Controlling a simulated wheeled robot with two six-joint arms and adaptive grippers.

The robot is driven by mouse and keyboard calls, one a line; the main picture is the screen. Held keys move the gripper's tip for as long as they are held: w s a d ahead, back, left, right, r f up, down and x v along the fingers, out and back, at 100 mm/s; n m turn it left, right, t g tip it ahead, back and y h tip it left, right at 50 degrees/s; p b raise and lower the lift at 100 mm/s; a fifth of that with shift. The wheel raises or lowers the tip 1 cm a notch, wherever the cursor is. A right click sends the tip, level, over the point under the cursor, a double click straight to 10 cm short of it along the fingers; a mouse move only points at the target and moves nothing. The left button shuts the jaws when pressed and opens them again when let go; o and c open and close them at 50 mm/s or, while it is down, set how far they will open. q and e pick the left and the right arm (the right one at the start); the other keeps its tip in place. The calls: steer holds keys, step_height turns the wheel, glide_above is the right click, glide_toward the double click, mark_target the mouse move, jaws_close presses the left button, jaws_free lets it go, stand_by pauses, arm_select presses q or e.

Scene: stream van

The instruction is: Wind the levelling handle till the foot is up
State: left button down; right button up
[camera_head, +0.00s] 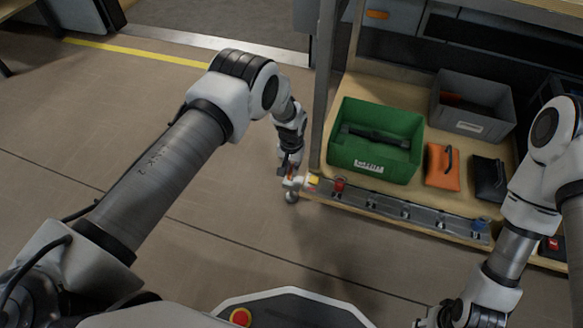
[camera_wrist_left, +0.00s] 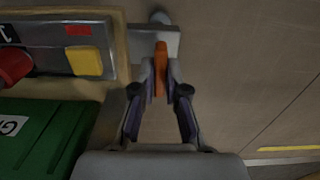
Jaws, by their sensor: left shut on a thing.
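The levelling handle shows an orange grip (camera_wrist_left: 160,68) in the left wrist view, upright between my left gripper's fingers (camera_wrist_left: 160,88). My left gripper is shut on it. In the head view, my left gripper (camera_head: 289,172) is at the front left corner of the shelf unit, where the handle is mostly hidden by it. A small grey round part, which looks like the foot (camera_head: 291,197), shows just below; its gap to the floor cannot be told. It may also be the grey tip at the top of the left wrist view (camera_wrist_left: 160,16).
A metal rail (camera_head: 385,206) with a yellow block (camera_wrist_left: 84,61), a red knob (camera_head: 339,185) and a blue knob (camera_head: 480,224) runs along the shelf front. A green crate (camera_head: 372,170), grey bin (camera_head: 462,126) and orange pouch (camera_head: 441,167) stand behind. Floor left of the unit is clear.

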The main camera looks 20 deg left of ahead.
arm_select(q)
steer(key=n, duration=0.6)
steer(key=shift+b, duration=0.3)
steer(key=n, duration=0.6)
steer(key=shift+n+b, duration=0.35)
steer(key=shift+n, duration=0.05)
steer(key=n, duration=0.4)
steer(key=shift+n+b, duration=0.45)
steer(key=shift+n, duration=1.55)
steer(key=c, duration=1.2)
jaws_free()
